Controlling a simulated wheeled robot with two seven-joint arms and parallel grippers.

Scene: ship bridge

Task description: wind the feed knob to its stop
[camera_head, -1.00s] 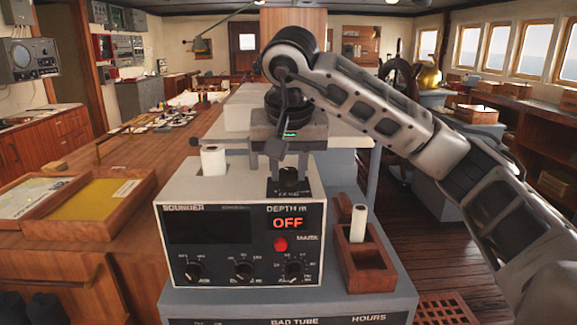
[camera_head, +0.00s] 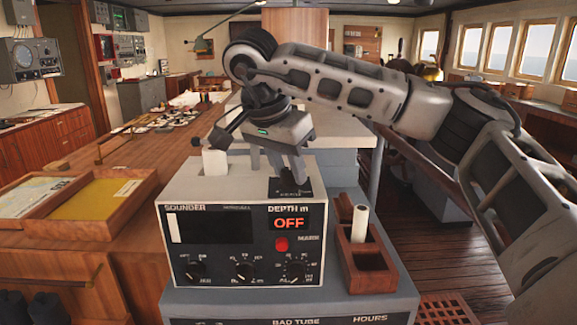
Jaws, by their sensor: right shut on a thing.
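The sounder (camera_head: 245,230) is a grey box with a black front, a red OFF readout and a dark window that has a white strip (camera_head: 174,228) at its left edge. My right gripper (camera_head: 287,175) points down over the black plate (camera_head: 291,189) on the right of the box's top. Its jaws are shut on the feed knob there, and the fingers hide most of the knob. The wrist is turned at an angle to the box. A white roll (camera_head: 214,161) stands at the left of the top, partly covered by a dark part of my wrist. My left gripper is out of view.
A wooden holder (camera_head: 367,268) with a white roll (camera_head: 359,222) stands right of the sounder. Several small black knobs and a red button (camera_head: 281,244) are on the front. A wooden tray (camera_head: 80,204) lies to the left.

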